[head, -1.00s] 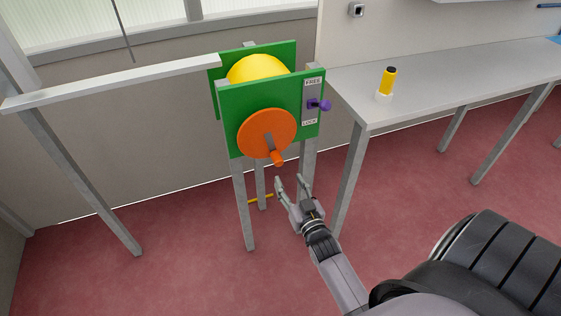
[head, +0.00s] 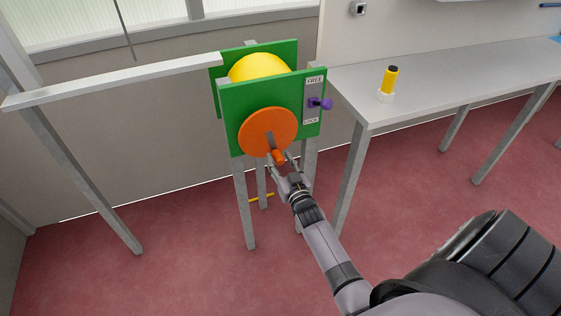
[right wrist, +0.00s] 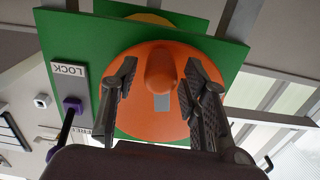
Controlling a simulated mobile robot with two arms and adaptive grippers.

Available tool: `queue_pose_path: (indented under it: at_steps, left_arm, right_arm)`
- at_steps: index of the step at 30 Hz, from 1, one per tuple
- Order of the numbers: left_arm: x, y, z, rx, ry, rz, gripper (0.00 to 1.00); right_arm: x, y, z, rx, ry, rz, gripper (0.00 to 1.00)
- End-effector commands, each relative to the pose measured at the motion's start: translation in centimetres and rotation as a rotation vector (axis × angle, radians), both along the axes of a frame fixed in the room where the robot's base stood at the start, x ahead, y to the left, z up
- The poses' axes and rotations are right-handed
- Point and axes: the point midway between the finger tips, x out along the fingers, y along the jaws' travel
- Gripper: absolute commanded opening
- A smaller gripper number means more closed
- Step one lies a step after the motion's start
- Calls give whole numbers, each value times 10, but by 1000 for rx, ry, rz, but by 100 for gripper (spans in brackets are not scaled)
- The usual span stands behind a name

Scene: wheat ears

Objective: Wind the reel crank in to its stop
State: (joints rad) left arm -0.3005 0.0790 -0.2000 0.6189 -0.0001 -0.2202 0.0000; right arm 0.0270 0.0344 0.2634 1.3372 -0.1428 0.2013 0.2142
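The reel has a green frame (head: 231,98) on grey legs, with a yellow drum (head: 259,67) between its plates. An orange crank disc (head: 262,126) is on the front plate; its grey arm points down to an orange handle (head: 279,157). My right gripper (head: 281,163) is open, with its fingers on either side of the handle. In the right wrist view the handle (right wrist: 160,68) stands between the two open fingers (right wrist: 160,85), with gaps visible on both sides. A purple lever (head: 322,103) sits between the FREE and LOCK labels. My left gripper is not in view.
A pale beam (head: 120,82) runs left from the reel. The red floor in front is clear.

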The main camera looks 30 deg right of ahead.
Motion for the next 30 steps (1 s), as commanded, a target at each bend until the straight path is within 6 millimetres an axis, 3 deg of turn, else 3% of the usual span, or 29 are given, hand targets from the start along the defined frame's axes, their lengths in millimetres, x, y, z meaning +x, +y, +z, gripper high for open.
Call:
queue_pose_path:
  at_steps: [17, 30]
  left_arm:
    - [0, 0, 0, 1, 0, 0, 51]
    - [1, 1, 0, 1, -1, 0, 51]
  right_arm:
    - [0, 0, 0, 0, 0, 0, 0]
    - [0, 0, 0, 1, 0, 0, 0]
